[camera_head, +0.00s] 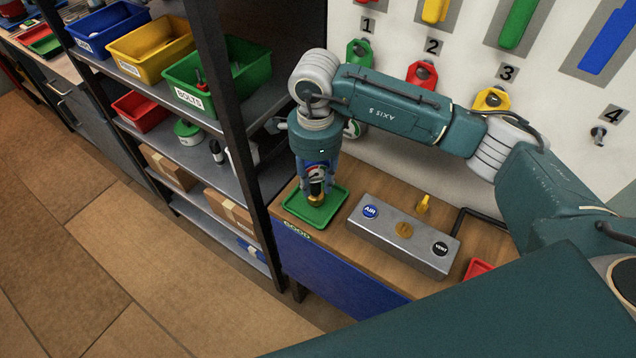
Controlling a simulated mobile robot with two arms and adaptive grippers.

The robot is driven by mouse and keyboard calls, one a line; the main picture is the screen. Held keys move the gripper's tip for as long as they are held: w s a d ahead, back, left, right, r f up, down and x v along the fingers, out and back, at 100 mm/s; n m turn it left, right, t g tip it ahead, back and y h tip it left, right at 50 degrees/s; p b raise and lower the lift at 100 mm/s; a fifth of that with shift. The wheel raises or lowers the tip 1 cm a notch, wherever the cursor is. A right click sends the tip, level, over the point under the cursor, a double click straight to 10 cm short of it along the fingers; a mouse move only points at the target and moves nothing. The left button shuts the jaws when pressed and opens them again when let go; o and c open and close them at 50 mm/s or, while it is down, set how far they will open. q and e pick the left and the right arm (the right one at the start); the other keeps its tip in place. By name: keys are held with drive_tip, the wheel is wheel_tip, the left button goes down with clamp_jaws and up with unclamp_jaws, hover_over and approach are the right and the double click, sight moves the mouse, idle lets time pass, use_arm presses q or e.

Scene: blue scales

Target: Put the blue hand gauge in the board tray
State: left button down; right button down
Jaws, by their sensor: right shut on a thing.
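My right gripper (317,182) comes down from above, shut on the blue hand gauge (321,170). The gauge's dial shows between the fingers, with a brass fitting at its lower end. It is upright over the green tray (328,216), which sits on the wooden bench top beside a label reading GOOD. I cannot tell whether the brass end touches the tray floor. The fingers hide much of the gauge. No tray is marked as the board tray. My left gripper is not in view.
A grey block (404,236) with AIR and VENT buttons stands right of the green tray. A red tray (478,269) is partly hidden further right. A numbered white board (385,55) holds green, red and yellow gauges; hook 4 (598,133) is bare. A shelf post (226,110) stands left.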

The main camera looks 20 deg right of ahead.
drive_tip(key=shift+w+f, duration=0.15)
drive_tip(key=shift+f, duration=0.35)
drive_tip(key=shift+d, duration=0.1)
drive_tip(key=c, duration=1.3)
unclamp_jaws()
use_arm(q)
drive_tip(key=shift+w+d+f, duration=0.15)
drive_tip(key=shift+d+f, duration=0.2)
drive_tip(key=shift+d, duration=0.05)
use_arm(e)
drive_tip(key=shift+f, duration=0.1)
drive_tip(key=shift+r, duration=0.2)
wheel_tip(320, 180, up, 12)
drive_tip(key=p, duration=0.5)
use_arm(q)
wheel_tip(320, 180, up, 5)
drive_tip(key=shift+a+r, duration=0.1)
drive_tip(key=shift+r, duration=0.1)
